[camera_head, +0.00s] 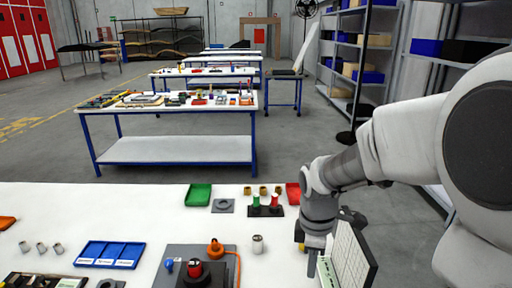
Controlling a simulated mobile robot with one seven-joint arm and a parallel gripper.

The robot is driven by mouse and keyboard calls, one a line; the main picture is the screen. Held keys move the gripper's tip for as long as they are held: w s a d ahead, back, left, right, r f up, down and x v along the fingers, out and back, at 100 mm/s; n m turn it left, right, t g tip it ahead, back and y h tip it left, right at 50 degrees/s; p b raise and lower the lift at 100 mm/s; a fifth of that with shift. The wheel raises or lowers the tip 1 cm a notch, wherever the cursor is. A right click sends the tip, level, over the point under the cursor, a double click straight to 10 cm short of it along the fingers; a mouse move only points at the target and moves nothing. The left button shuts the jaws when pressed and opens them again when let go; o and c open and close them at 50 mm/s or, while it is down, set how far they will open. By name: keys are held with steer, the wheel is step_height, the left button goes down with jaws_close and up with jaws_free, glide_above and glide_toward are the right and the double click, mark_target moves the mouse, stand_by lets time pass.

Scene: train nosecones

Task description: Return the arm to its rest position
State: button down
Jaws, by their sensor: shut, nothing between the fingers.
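My arm reaches in from the right edge, bent, with its white and grey links over the right side of the white table (130,205). My gripper (312,268) points down over the table's right part, its fingers close together with nothing seen between them. It is just left of an upright dark-edged panel with a pale grid face (346,255). Whether it touches the panel or the table cannot be told. A small yellow item shows partly behind the wrist.
A grey plate with a red-and-black device (203,272), an orange knob and a silver cylinder (258,244) lie left of my gripper. Farther back are a green tray (198,194), a red tray (293,193) and a stand with red and green pieces. A blue tray (110,254) lies left.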

steer(key=s+r+m+t, duration=0.5)
steer(key=s+r+m, duration=0.8)
steer(key=m, duration=0.2)
steer(key=shift+s+d, duration=0.4)
steer(key=shift+d, duration=0.05)
stand_by(0.7)
